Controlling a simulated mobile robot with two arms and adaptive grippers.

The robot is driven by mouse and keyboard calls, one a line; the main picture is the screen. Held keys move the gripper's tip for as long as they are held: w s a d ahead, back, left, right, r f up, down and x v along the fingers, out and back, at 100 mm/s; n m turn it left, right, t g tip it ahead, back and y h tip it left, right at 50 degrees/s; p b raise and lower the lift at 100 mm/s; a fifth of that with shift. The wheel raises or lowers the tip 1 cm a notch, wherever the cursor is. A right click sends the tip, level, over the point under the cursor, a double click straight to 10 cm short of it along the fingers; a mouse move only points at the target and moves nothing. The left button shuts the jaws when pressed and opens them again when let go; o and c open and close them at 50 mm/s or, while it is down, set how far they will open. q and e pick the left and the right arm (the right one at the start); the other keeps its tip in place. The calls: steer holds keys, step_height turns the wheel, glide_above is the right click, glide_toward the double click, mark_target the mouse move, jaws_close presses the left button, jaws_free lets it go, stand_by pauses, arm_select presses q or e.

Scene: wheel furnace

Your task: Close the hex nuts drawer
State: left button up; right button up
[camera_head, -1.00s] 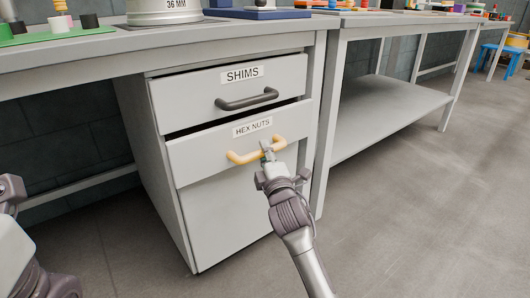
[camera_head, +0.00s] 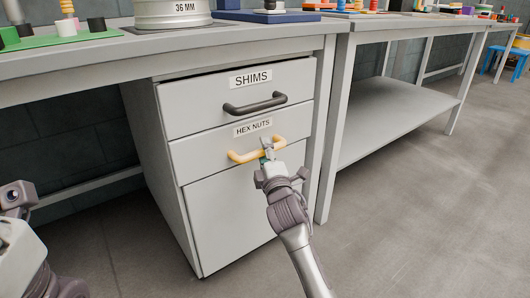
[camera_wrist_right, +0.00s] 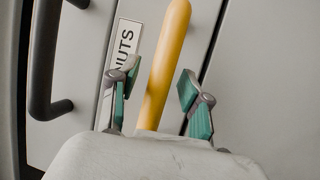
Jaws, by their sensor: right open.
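The hex nuts drawer (camera_head: 205,150) is the middle front of the grey cabinet under the bench, with a "HEX NUTS" label and a yellow handle (camera_head: 243,157). Its front looks flush with the drawer above and the panel below. My right gripper (camera_head: 266,150) is at the right part of the handle. In the right wrist view the yellow handle (camera_wrist_right: 167,60) passes between the open fingers of the right gripper (camera_wrist_right: 155,92), with gaps on both sides. Only part of my left arm shows at the lower left of the head view; its fingers are out of view.
The shims drawer (camera_head: 222,100) with a dark handle (camera_head: 255,103) is above and looks closed. The workbench top (camera_head: 180,45) carries a wheel (camera_head: 172,12) and a green board (camera_head: 60,38). A second bench with a lower shelf (camera_head: 395,115) stands right. Floor in front is clear.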

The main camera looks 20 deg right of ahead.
steer(key=s+f, duration=0.2)
steer(key=s, duration=0.9)
steer(key=shift+s+a, duration=0.3)
steer(key=shift+s, duration=0.1)
steer(key=shift+f, duration=0.1)
